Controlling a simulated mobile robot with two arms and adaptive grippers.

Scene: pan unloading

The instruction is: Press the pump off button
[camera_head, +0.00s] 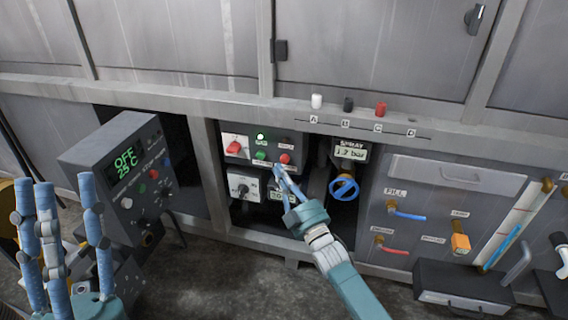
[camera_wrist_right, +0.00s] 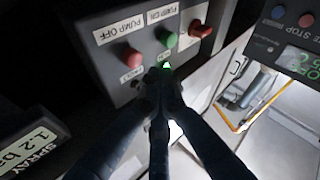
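Panel contact cannot be told. My left gripper (camera_head: 52,184) is open and empty, fingers up.
A red switch (camera_head: 234,146) is left of the buttons. Below is a dial panel (camera_head: 243,186). A "SPRAY" display (camera_head: 351,151) and blue valve wheel (camera_head: 344,187) are to the right. A grey box with a green display (camera_head: 125,160) juts out left.

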